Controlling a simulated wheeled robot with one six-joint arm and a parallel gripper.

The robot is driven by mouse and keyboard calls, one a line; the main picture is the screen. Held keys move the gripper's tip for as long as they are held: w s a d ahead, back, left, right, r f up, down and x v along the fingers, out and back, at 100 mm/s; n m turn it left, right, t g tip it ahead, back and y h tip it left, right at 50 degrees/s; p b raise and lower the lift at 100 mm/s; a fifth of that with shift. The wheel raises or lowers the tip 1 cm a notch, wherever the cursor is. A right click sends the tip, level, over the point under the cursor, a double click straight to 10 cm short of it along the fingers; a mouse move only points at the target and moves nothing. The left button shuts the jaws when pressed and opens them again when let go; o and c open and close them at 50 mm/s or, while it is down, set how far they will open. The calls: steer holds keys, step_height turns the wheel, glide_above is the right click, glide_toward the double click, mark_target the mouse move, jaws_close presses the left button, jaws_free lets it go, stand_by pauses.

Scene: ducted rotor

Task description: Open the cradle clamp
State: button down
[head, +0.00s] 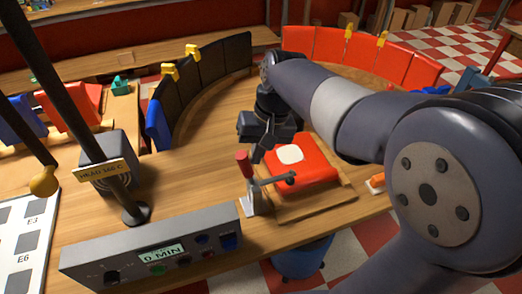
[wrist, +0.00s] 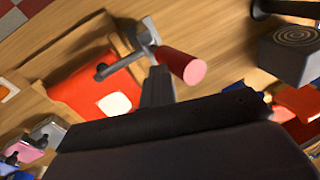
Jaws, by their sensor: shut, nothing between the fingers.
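The cradle clamp (head: 252,195) is grey, with an upright red handle (head: 243,160) and a bar reaching right. The bar's dark tip (head: 290,178) lies over a red panel (head: 318,170) with a white patch, on a wooden cradle (head: 345,193). I cannot tell if the tip touches the panel. My gripper (head: 262,150) is shut and empty, just right of the handle and above the bar. In the wrist view, the red handle (wrist: 182,66) points toward the camera, close to my finger (wrist: 157,88). Contact between them is unclear.
A grey control box (head: 150,250) with a display stands at the front left. A dark pole (head: 75,85) rises behind it, beside a grey speaker-like block (head: 108,172). Curved rows of black panels (head: 205,65) and red panels (head: 365,58) stand behind.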

steer(key=shift+a, duration=0.15)
steer(key=shift+s+a+r+t+h+p, duration=0.1)
steer(key=shift+s+a+t+h+p, duration=0.1)
steer(key=shift+a+h+p, duration=0.25)
steer(key=shift+s+a+t+h+p, duration=0.1)
steer(key=shift+s+a+h+p, duration=0.15)
steer(key=shift+a+h, duration=0.25)
steer(key=s+a+f+t+h+b, duration=0.1)
steer(key=s+a+f+t+h, duration=0.1)
steer(key=a+f+h, duration=0.6)
steer(key=shift+s+a+t+h+b, duration=0.35)
steer(key=shift+a+h, duration=0.2)
steer(key=shift+a, duration=0.3)
steer(key=shift+s+f, duration=0.1)
steer(key=shift+f, duration=0.1)
